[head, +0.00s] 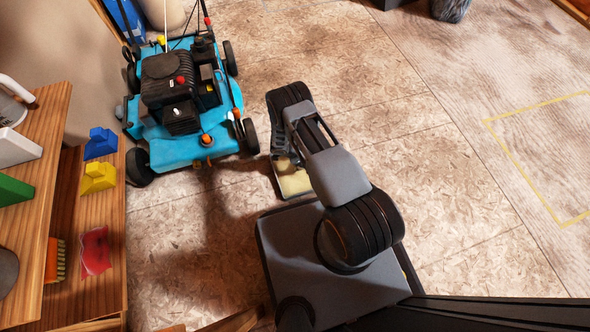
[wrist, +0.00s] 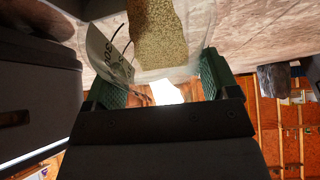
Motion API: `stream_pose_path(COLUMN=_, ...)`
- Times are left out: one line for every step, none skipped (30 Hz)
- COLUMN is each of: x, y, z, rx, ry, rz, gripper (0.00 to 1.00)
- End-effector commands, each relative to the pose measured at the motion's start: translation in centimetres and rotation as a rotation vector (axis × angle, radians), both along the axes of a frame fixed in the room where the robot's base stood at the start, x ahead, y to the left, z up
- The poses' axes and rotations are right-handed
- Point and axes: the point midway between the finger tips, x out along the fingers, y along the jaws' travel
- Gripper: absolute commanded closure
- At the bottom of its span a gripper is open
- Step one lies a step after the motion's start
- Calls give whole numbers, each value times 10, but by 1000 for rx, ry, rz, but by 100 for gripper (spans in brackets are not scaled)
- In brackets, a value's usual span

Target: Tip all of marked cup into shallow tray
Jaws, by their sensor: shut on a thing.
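The marked cup (wrist: 118,62) is clear, with dark scale marks on its wall, and it holds tan granular stuff (wrist: 162,32). My gripper (wrist: 162,88) has green fingers, one on each side of the cup, and is shut on it. In the head view my gripper (head: 284,158) hangs low between the mower and my base. A pale yellow patch (head: 294,180) shows just below it, which looks like the cup's contents. The cup's exact tilt is hard to tell. I cannot make out the shallow tray in either view.
A blue lawn mower (head: 180,105) stands just left of my gripper. A wooden shelf unit (head: 50,150) on the left holds a blue block (head: 100,143), a yellow block (head: 98,178) and a red item (head: 95,250). Floor to the right is clear, with a yellow taped outline (head: 520,165).

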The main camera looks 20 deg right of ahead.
Motion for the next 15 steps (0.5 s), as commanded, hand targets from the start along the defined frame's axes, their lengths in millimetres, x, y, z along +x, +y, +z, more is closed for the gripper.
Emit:
stream_pose_path(x=0, y=0, z=0, rx=-3, ry=-1, rz=1, gripper=52)
stream_pose_path(x=0, y=1, z=0, rx=-5, ry=0, rz=1, gripper=52)
stream_pose_path(x=0, y=1, z=0, rx=-8, ry=0, rz=1, gripper=52)
stream_pose_path(x=0, y=1, z=0, rx=-10, ry=0, rz=1, gripper=52)
stream_pose_path(x=0, y=1, z=0, rx=-12, ry=0, rz=1, gripper=52)
stream_pose_path(x=0, y=1, z=0, rx=-15, ry=1, rz=0, gripper=52)
stream_pose_path(x=0, y=1, z=1, rx=-17, ry=1, rz=0, gripper=52)
stream_pose_path(x=0, y=1, z=1, rx=-20, ry=1, rz=0, gripper=52)
stream_pose_path(x=0, y=2, z=1, rx=-23, ry=1, rz=-1, gripper=52)
stream_pose_path(x=0, y=2, z=1, rx=-25, ry=1, rz=1, gripper=52)
stream_pose_path(x=0, y=2, z=1, rx=-27, ry=1, rz=0, gripper=52)
stream_pose_path(x=0, y=2, z=1, rx=-29, ry=1, rz=0, gripper=52)
stream_pose_path(x=0, y=2, z=1, rx=-31, ry=1, rz=1, gripper=52)
stream_pose_path(x=0, y=3, z=1, rx=-33, ry=2, rz=1, gripper=52)
stream_pose_path(x=0, y=3, z=1, rx=-36, ry=2, rz=1, gripper=52)
